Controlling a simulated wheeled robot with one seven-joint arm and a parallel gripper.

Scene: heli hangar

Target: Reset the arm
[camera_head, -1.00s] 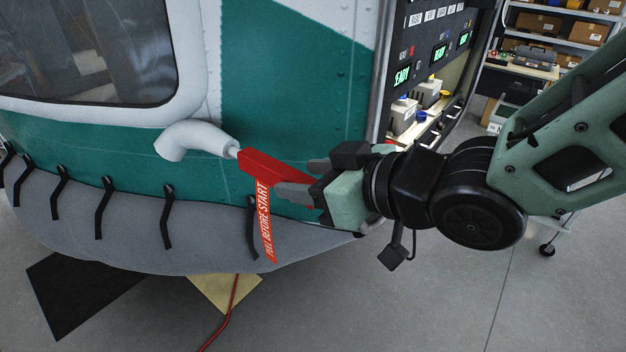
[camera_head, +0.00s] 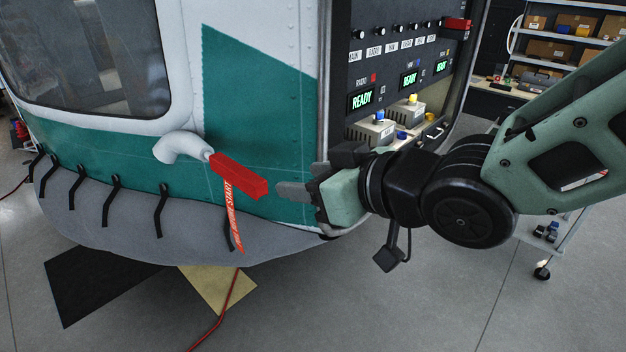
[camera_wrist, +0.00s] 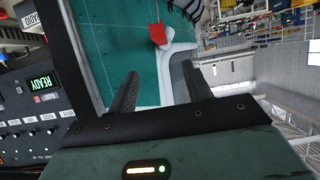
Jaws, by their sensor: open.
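My gripper (camera_head: 298,190) is open and empty, pointing left beside the helicopter's green and white side. A red cover (camera_head: 238,178) with a red ribbon reading "BEFORE START" (camera_head: 233,215) sits on the end of a white bent tube (camera_head: 182,143) on the helicopter. The fingertips are a short gap to the right of the red cover. In the wrist view the two fingers (camera_wrist: 158,92) are apart with nothing between them, and the red cover (camera_wrist: 157,34) lies beyond them.
An open bay with a switch panel (camera_head: 365,75) showing green READY displays is close behind my gripper. Shelves with boxes (camera_head: 575,25) and a cart (camera_head: 553,240) stand at the right. A red cable (camera_head: 215,325) runs on the floor. Open floor lies below my arm.

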